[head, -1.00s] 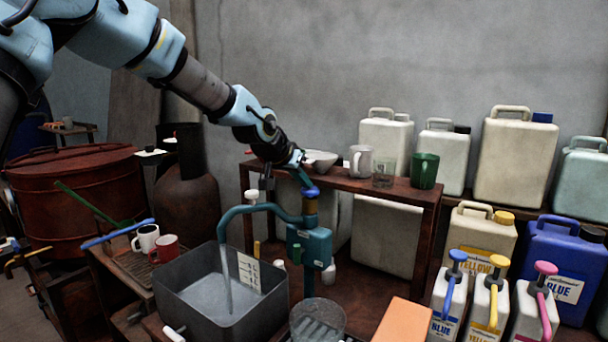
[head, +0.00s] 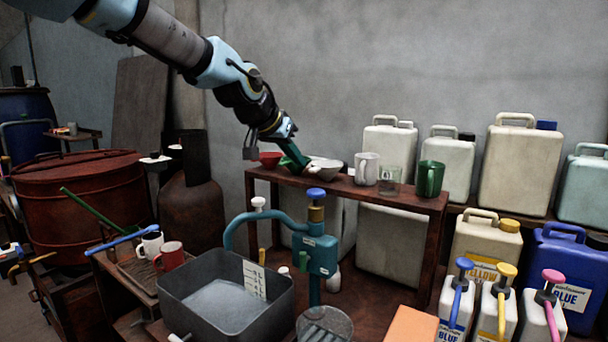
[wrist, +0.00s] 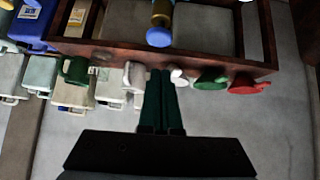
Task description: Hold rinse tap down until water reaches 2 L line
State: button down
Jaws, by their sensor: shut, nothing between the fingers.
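The teal rinse tap (head: 318,252) stands behind the grey basin, with a blue push knob (head: 316,194) on top and a curved spout over the basin. No stream falls from the spout. The grey basin (head: 272,305) holds water (head: 225,303); a white scale card (head: 254,280) with marks hangs on its inner wall, too small to read. My gripper (head: 296,160) is shut and empty, above and behind the knob, near the shelf's bowls. In the wrist view its green fingers (wrist: 161,95) lie together, and the blue knob (wrist: 159,37) is apart from them.
A wooden shelf (head: 400,199) behind the tap carries a red bowl (head: 270,159), a white mug (head: 367,168), a glass (head: 390,180) and a green mug (head: 430,178). Jerrycans stand behind. Pump bottles (head: 497,310) stand at right. A red mug (head: 169,256) is left of the basin.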

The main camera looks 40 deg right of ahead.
jog(key=shift+v, duration=1.25)
dwell(0.7)
jog(key=w+a+f+n+y, duration=0.25)
jog(key=a+f, duration=0.25)
jog(key=a, duration=0.4)
jog(key=w+a+f+n+t+y, duration=0.1)
jog(key=w+a+f+n, duration=0.15)
jog(key=a+f, duration=0.45)
jog(key=w+a+f+n+y, duration=0.1)
jog(key=w+a+f+y, duration=0.15)
jog(key=a, duration=0.85)
jog(key=s+a+f+n+y, duration=0.1)
jog(key=s+a+f+n, duration=0.2)
jog(key=a, duration=0.9)
jog(key=s+a+f+n+g+y, duration=0.1)
jog(key=s+a+f+n, duration=0.3)
jog(key=a, duration=0.8)
jog(key=shift+s+n+y, duration=0.3)
jog(key=shift+s+y, duration=0.1)
jog(key=shift+s, duration=0.2)
jog(key=shift+f, duration=0.1)
